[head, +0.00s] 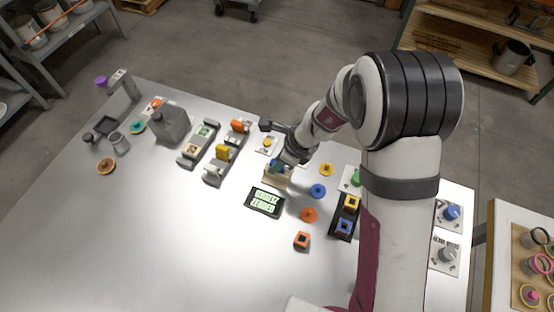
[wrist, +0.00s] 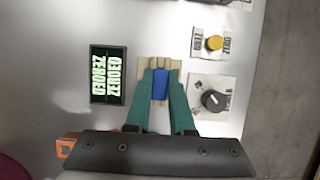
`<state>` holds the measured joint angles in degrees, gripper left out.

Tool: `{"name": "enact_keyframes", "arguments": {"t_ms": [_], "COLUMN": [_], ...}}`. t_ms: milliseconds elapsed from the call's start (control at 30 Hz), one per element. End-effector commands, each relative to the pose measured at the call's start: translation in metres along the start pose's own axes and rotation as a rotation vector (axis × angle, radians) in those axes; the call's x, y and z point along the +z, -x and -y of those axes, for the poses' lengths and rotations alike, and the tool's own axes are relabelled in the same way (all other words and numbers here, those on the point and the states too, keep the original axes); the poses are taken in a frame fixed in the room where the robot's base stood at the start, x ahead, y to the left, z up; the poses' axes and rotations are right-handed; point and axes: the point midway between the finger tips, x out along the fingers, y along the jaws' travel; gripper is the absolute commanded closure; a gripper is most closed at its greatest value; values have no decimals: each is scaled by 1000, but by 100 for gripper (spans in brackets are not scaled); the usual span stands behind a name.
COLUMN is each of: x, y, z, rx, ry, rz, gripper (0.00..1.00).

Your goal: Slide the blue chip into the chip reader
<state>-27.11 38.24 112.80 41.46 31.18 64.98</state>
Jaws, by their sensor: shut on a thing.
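My gripper (wrist: 160,78) has its green fingers closed on both sides of the blue chip (wrist: 160,85) in the wrist view. A tan block (wrist: 146,64) lies under and around the fingertips; the fingers hide part of it. In the head view the gripper (head: 277,166) is low over this tan block, and the chip is only a small blue patch. I cannot tell whether the chip still touches the block. I cannot tell for certain which unit is the chip reader.
A lit display (wrist: 108,75) lies left of the gripper. To its right are a yellow button (wrist: 214,43) and a black dial (wrist: 214,100). The front left tabletop is clear.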

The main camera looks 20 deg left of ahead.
Motion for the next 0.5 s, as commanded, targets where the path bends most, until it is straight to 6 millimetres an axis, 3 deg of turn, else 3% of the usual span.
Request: {"name": "enact_keyframes", "arguments": {"t_ms": [500], "x": [7], "y": [16], "z": [0], "rx": [-1], "ry": [2], "rz": [2], "gripper": [100]}}
